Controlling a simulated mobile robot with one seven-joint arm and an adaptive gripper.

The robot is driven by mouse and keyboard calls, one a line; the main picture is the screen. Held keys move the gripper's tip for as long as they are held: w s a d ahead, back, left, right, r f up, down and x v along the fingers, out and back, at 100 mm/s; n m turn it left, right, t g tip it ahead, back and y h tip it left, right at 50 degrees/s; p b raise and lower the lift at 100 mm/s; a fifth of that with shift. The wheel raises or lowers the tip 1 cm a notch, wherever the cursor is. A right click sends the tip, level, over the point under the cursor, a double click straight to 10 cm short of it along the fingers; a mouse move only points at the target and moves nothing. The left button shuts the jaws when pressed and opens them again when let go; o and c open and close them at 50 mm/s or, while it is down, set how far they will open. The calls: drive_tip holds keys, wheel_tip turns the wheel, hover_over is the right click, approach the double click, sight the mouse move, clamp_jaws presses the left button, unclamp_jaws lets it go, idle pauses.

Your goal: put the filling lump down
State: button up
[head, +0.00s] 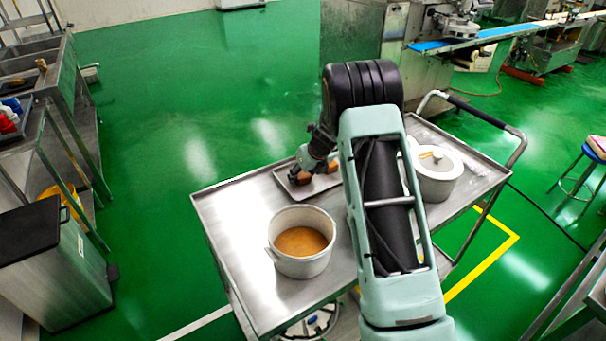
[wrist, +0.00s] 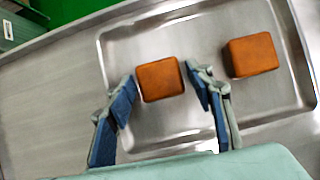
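Two brown, cube-like filling lumps are in a shallow metal tray (wrist: 205,35). The left lump (wrist: 160,79) lies between the fingertips of my gripper (wrist: 160,74) in the wrist view. Narrow gaps seem to show on both sides of it, so my gripper looks open around it. The right lump (wrist: 252,55) sits apart, to the right of the right finger. In the head view my gripper (head: 299,173) reaches down over the tray's left part, with one lump (head: 303,178) partly hidden at its fingers and the other lump (head: 333,167) to the right.
The tray stands on a steel cart (head: 235,220). An open pot with orange-brown contents (head: 302,242) stands in front of the tray. A lidded white pot (head: 437,178) stands right of my arm. The cart's left part is clear.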

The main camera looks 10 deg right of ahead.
drive_tip(key=shift+o, duration=0.2)
drive_tip(key=shift+r, duration=0.35)
drive_tip(key=v, duration=1.1)
drive_tip(key=shift+s+r, duration=0.25)
drive_tip(key=shift+s, duration=0.05)
drive_tip(key=shift+d, duration=0.15)
